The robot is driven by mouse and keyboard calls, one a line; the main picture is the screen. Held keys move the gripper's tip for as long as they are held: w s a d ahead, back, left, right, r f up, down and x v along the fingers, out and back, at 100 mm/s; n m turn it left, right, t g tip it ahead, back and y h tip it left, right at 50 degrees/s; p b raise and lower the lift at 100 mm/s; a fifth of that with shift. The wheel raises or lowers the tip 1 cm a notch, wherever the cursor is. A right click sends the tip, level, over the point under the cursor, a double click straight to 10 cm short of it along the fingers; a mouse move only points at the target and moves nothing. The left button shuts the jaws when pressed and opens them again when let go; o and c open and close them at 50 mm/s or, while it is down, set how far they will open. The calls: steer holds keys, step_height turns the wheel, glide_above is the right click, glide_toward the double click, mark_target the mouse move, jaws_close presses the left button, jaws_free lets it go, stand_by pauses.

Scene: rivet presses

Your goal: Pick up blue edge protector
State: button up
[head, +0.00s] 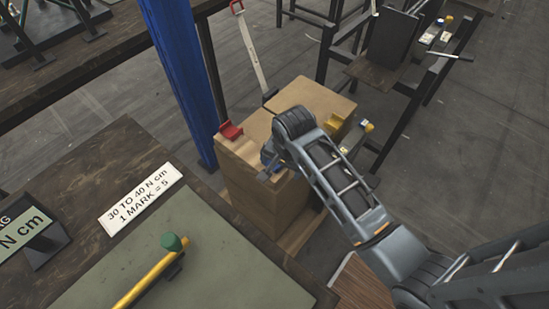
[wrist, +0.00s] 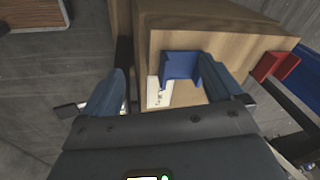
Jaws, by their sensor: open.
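The blue edge protector (wrist: 181,66) sits on an edge of the light-brown box in the wrist view. My gripper (wrist: 162,66) is open, with its two blue-grey fingers spread on either side of the protector. The right finger is very close to the protector, and I cannot tell whether they touch. The left finger is clearly apart from it. In the head view my gripper (head: 268,166) is at the near upper edge of the box, and my arm and gripper mostly hide the protector there.
The box (head: 245,183) also carries a red edge protector (head: 230,131) at its left and a yellow one (head: 335,123) at its right. A blue post (head: 183,80) stands close left. A dark workbench (head: 95,165) fills the lower left. A white label (wrist: 158,92) shows below the blue protector.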

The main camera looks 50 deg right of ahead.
steer(key=w+d+r+m+g+y, duration=0.1)
steer(key=w+d+r+m+g, duration=0.15)
steer(key=w+r, duration=0.3)
steer(key=shift+m, duration=0.25)
steer(key=shift+s+a+f+p, duration=0.1)
steer(key=shift+s+f+p, duration=0.1)
steer(key=shift+f, duration=1)
steer(key=shift+s+f+p, duration=0.25)
steer(key=shift+f, duration=1)
steer(key=shift+s+a+f+p, duration=0.1)
steer(key=shift+s+f+p, duration=0.1)
steer(key=shift+f, duration=1)
steer(key=c, duration=1.1)
